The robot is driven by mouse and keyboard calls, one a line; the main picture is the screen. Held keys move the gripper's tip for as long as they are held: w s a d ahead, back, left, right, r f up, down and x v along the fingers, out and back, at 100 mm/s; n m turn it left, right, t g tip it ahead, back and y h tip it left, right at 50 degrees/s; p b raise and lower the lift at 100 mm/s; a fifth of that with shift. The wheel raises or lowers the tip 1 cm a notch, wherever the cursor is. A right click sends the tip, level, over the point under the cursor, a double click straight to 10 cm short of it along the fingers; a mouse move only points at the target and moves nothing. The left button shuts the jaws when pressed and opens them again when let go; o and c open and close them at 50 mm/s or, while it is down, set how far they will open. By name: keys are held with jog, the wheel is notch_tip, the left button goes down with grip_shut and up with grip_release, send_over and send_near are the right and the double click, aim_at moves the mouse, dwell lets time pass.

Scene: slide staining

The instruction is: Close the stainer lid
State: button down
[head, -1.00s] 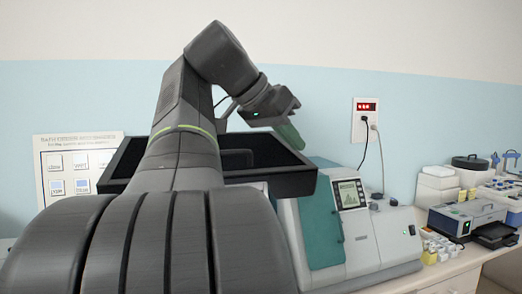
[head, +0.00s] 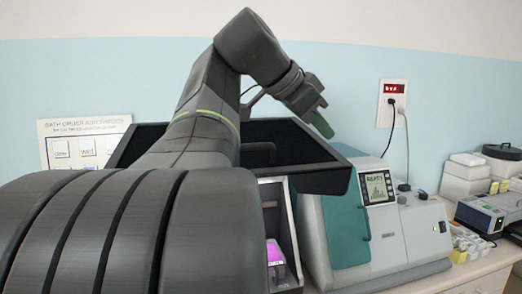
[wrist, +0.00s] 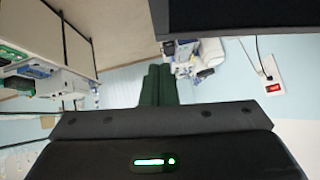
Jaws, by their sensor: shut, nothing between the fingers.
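The stainer lid appears to be the large dark, hollow, box-like cover (head: 325,176), standing raised behind my arm in the head view. My arm hides much of both. My gripper (head: 322,124) has green fingers and shows above the right part of the cover, pointing down and right. Its fingers are together and empty in the wrist view (wrist: 158,85). A dark panel (wrist: 235,14), probably the cover, fills the top right there, apart from the fingers.
A grey device (head: 483,213) and white boxes (head: 465,178) stand farther right. A printed sign (head: 85,140) is at left.

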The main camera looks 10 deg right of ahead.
aim_at(337, 166)
jog(key=shift+w+d+f+p, duration=0.2)
jog(key=shift+d+f, duration=0.15)
jog(key=shift+f, duration=0.65)
jog(key=shift+w+d+f+p, duration=0.15)
jog(key=shift+d+f, duration=0.25)
jog(key=shift+f, duration=0.65)
jog(key=shift+w+d+f+p, duration=0.2)
jog(key=shift+d+f, duration=0.15)
jog(key=shift+f, duration=0.65)
